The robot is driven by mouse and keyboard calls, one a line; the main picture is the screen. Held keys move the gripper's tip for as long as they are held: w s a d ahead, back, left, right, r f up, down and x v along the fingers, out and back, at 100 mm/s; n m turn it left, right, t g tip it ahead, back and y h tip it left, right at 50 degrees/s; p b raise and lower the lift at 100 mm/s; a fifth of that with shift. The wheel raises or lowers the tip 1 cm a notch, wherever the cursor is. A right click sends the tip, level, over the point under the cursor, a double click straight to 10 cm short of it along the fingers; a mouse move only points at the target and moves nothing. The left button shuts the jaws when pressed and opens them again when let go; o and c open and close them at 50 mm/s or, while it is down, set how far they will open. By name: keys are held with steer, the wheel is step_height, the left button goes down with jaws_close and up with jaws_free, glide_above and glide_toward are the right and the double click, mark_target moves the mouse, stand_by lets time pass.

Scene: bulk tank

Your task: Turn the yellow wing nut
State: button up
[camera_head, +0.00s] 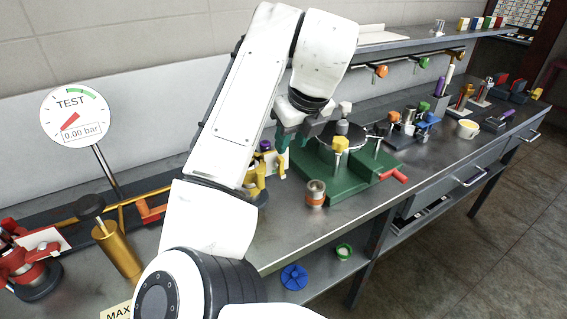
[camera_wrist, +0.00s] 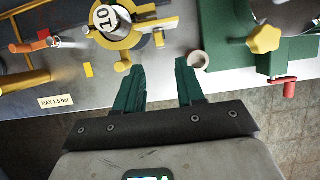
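My gripper (camera_wrist: 160,68) is open and empty in the wrist view, with its two green fingers apart over the front of the bench. In the head view my gripper (camera_head: 290,138) is partly hidden behind my arm. A yellow lobed knob (camera_wrist: 264,39) sits on the green fixture, right of my fingers. It also shows in the head view (camera_head: 341,145). A yellow ring fixture (camera_wrist: 105,42) with small yellow lugs (camera_wrist: 122,66) stands beyond my left finger. I cannot tell for sure which yellow part is the wing nut. Neither finger visibly touches a yellow part.
The green fixture (camera_head: 325,182) has a red handle (camera_head: 395,176). A small metal cup with an orange band (camera_head: 315,193) stands at the bench's front edge. The test gauge (camera_head: 72,118) reads 0.00 bar. A cylinder marked 10 (camera_wrist: 105,18) stands in the yellow ring.

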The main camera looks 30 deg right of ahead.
mark_target(283, 164)
steer(key=x, duration=0.9)
steer(key=shift+f, duration=0.15)
jaws_close()
